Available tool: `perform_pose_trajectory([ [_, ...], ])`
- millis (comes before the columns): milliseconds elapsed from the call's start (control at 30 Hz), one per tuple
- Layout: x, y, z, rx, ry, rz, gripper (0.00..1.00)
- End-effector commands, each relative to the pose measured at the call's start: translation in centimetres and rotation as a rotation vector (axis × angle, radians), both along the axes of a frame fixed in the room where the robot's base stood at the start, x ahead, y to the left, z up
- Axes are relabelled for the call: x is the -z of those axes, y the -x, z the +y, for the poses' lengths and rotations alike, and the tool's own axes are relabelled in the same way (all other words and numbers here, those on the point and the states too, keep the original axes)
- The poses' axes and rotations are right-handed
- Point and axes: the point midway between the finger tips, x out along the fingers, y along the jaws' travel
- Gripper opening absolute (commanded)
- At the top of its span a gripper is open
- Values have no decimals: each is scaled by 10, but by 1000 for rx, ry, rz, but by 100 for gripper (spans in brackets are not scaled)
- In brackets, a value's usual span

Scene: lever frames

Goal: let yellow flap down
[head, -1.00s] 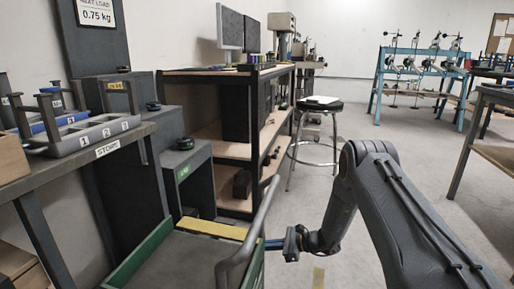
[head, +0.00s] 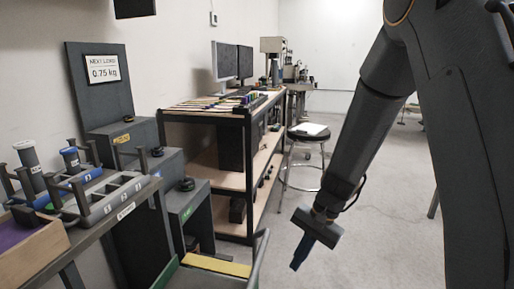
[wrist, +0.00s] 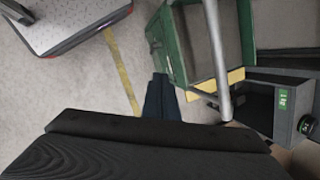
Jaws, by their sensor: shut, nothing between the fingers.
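The yellow flap (head: 217,264) is a flat strip at the far end of a green-walled tray (head: 168,274), low in the head view. In the wrist view the flap (wrist: 217,81) lies between the green tray (wrist: 176,50) and a grey box with a green label. It looks roughly flat, but its exact tilt is hard to tell. My gripper (head: 300,255) points down, right of the tray and apart from the flap. Its blue fingers (wrist: 161,92) are together and empty in the wrist view. A grey bar on the tray crosses part of the flap there.
The grey box (head: 190,212) with the green label stands beyond the flap. A bench with a grey rack (head: 112,197) is at left. A black shelf unit (head: 248,180) and a stool (head: 308,132) stand behind. The floor right of the tray is clear.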

Motion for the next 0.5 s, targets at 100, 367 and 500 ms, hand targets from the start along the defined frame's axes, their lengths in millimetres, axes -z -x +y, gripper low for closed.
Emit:
perform_pose_trajectory([
  [100,-60,46,-18,-142,75,-50,0],
  [367,-146,137,-57,-445,231,-139,0],
  [500,-171,168,-71,-561,291,-171,0],
])
